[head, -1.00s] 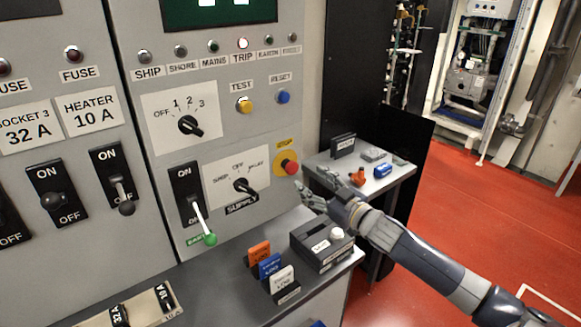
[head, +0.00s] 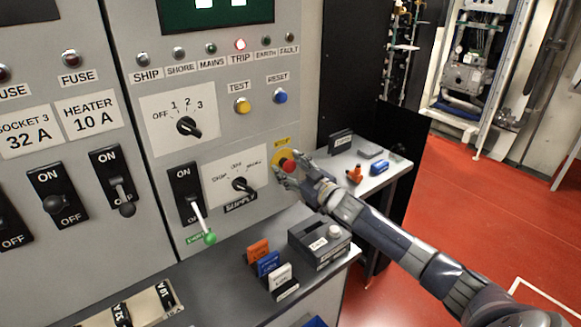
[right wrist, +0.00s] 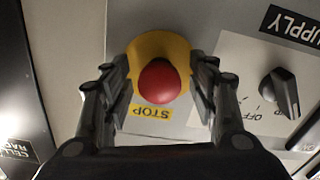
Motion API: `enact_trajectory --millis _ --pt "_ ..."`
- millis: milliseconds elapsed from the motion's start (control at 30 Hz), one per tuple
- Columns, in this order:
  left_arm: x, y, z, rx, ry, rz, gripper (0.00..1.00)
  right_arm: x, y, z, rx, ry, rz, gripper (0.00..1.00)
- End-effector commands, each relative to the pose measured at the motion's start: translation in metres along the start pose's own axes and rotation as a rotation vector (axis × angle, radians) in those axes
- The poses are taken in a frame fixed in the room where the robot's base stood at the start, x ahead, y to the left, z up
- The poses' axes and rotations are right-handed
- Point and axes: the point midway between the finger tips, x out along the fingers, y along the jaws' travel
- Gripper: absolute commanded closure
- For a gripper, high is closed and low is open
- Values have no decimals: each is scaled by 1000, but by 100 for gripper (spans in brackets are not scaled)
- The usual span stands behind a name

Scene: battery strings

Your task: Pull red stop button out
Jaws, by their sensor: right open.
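The red stop button (head: 289,166) sits on a yellow plate (head: 279,158) on the grey panel, to the right of the supply switch (head: 242,186). My right gripper (head: 288,170) is at the button, with its fingers open on either side of it. In the right wrist view the red button (right wrist: 159,82) lies between the two open fingers of the right gripper (right wrist: 160,88), with gaps on both sides. The yellow plate (right wrist: 148,48) and its STOP label show behind it. My left gripper is not in view.
Test (head: 242,105) and reset (head: 280,96) buttons are above. A green-tipped lever (head: 204,225) is to the left. Below, a counter holds a dark box (head: 318,245) and several coloured tags. A side table (head: 398,180) with small items stands behind my right arm.

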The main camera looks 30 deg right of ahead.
Motion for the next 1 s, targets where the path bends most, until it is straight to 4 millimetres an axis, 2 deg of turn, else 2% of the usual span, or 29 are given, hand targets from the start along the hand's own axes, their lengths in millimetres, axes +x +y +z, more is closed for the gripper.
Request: enact_trajectory --millis 233,467,833,1000 --pt "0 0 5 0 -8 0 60 0 0 0 0 0 0 46" --pt "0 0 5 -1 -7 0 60 0 0 0 0 0 0 98" --pt "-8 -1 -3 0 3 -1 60 -9 0 1 1 -3 0 100" --pt "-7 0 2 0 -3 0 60 -9 0 1 1 -2 -1 100"
